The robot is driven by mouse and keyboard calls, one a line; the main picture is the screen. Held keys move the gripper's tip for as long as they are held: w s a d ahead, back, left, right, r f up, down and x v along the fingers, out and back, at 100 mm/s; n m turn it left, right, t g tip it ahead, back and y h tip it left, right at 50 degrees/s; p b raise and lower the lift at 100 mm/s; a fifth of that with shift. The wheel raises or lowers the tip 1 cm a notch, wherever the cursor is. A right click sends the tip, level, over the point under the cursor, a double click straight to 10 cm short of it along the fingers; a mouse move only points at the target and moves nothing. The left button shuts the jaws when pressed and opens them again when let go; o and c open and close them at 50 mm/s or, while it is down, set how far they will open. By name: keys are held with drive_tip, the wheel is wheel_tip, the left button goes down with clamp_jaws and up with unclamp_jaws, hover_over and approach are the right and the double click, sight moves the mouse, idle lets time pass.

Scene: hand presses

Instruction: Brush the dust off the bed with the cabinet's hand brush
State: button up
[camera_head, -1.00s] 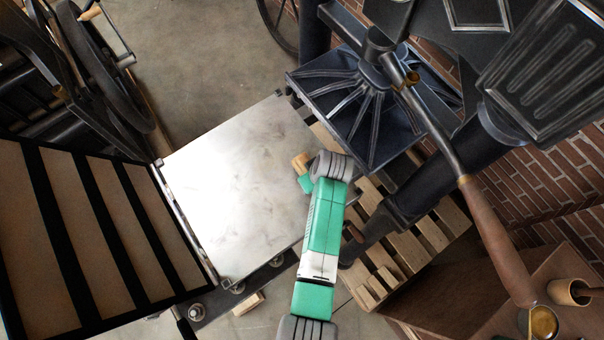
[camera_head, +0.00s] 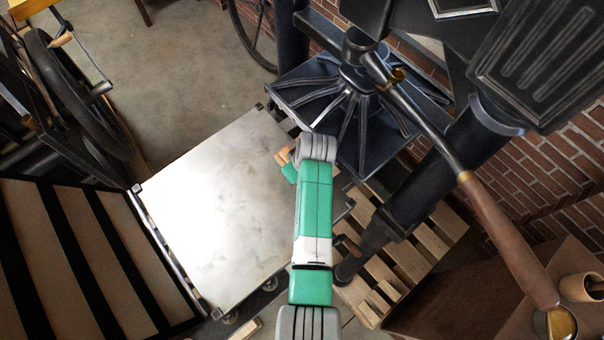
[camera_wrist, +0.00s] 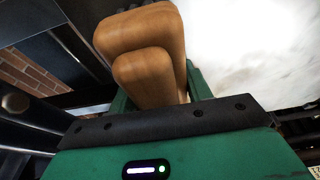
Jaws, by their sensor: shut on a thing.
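The bed (camera_head: 210,205) is a flat pale metal plate in the middle of the head view, with faint grey smudges on it. The hand brush (camera_head: 284,155) shows as a small piece of tan wood at my gripper (camera_head: 288,165), over the bed's right edge. In the wrist view the brush (camera_wrist: 143,50) is a rounded brown wooden body between the jaws, and my gripper (camera_wrist: 150,95) is shut on it. The pale bed (camera_wrist: 250,45) lies beyond it at the right. The brush's bristles are hidden. I cannot tell whether it touches the bed.
A dark press with a ribbed platen (camera_head: 345,105) stands just beyond the bed's right corner. Its long lever with a wooden handle (camera_head: 500,235) hangs at the right. A slatted frame (camera_head: 80,260) adjoins the bed's left side. A wooden pallet (camera_head: 420,240) lies on the right.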

sight(244, 190)
drive_tip(key=w+a+b, duration=0.3)
drive_tip(key=b, duration=0.1)
drive_tip(key=shift+a+f, duration=0.25)
drive_tip(key=shift+f, duration=0.05)
drive_tip(key=shift+w+a+r, duration=0.15)
drive_tip(key=shift+a+r, duration=0.05)
drive_tip(key=shift+a, duration=0.05)
drive_tip(key=shift+r+p, duration=0.15)
drive_tip(key=shift+p, duration=0.15)
drive_tip(key=s+a+p, duration=0.4)
drive_tip(key=p, duration=0.1)
drive_tip(key=shift+s+a+r, duration=0.2)
drive_tip(key=shift+a+r, duration=0.05)
drive_tip(key=shift+s+a+f, duration=0.15)
drive_tip(key=shift+s+a, duration=0.05)
drive_tip(key=s+a+p, duration=0.4)
drive_tip(key=shift+a, duration=0.15)
drive_tip(key=shift+s+a+f, duration=0.15)
drive_tip(key=shift+s+a, duration=0.15)
